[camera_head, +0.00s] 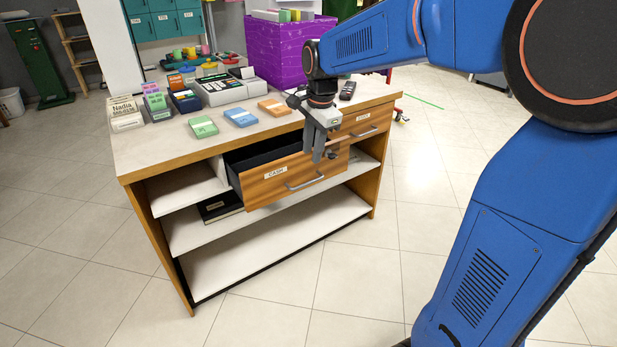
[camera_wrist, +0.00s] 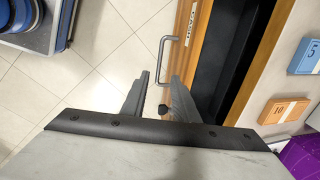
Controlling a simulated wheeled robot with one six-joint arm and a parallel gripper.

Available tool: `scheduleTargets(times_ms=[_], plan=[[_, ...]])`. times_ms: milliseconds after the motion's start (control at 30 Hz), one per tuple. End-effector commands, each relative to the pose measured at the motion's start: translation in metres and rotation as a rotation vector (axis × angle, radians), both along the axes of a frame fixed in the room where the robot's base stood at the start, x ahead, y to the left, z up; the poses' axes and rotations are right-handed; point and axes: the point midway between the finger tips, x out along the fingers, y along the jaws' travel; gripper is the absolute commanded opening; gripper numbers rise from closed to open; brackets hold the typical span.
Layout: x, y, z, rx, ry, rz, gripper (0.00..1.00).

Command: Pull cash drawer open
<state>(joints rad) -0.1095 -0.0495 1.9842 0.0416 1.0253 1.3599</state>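The wooden cash drawer (camera_head: 265,192), with a white "CASH" label and a metal bar handle (camera_head: 305,182), stands partly open under the counter top. Its dark interior shows behind the front. My gripper (camera_head: 318,155) is near the right end of the drawer front, above and to the right of the handle. In the wrist view, my gripper's fingers (camera_wrist: 160,78) are apart with a gap between them, and nothing is held.
A purple box (camera_head: 290,50) stands behind. A second drawer (camera_head: 366,122) is at the right. Open shelves lie below. The tiled floor in front is clear.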

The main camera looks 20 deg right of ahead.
Motion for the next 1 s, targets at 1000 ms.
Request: scheduleTargets(times_ms=[1000], plan=[[0.019,0.006,-0.109,0.0,0.0,0.001,0.27]])
